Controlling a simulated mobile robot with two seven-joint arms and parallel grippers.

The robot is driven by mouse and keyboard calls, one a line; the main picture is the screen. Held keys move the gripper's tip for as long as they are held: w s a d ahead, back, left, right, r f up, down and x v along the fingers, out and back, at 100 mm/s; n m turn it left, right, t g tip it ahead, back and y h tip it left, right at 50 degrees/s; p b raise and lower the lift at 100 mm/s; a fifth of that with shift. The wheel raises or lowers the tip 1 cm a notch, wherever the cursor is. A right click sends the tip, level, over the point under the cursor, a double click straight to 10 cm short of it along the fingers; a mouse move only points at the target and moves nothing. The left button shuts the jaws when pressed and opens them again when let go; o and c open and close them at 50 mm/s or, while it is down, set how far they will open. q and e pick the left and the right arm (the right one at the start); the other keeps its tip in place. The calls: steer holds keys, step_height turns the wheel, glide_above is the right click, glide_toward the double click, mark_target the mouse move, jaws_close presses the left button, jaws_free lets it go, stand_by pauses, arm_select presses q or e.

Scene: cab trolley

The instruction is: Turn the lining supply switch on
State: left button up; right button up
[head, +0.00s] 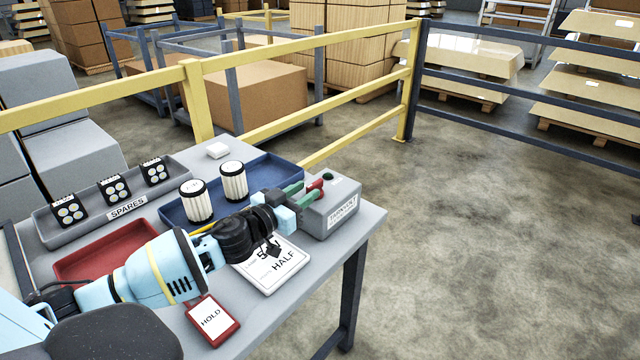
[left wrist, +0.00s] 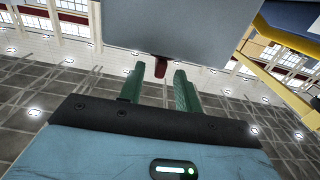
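The switch box (head: 333,208) is a grey box with a white label at the right end of the grey table. A short red lever (head: 317,185) stands out from it. My left gripper (head: 298,192) has green fingers and is at the box, close to the lever. In the left wrist view the box (left wrist: 215,28) fills the top, and the red lever (left wrist: 160,67) shows between the two fingertips, with a gap on each side. The left gripper (left wrist: 159,72) is open and holds nothing. My right gripper is not in view.
A blue tray (head: 275,172) with two white filters (head: 233,181) lies behind my left arm. A grey spares tray (head: 92,213), a red tray (head: 88,266), a red HOLD card (head: 212,320) and a white sign (head: 282,270) are also on the table. A yellow rail (head: 270,131) runs behind.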

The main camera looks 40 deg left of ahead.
mark_target(322, 180)
arm_select(q)
steer(key=shift+w+d, duration=0.15)
steer(key=shift+w, duration=1.4)
steer(key=shift+w+d, duration=0.1)
steer(key=shift+w, duration=1.45)
jaws_close()
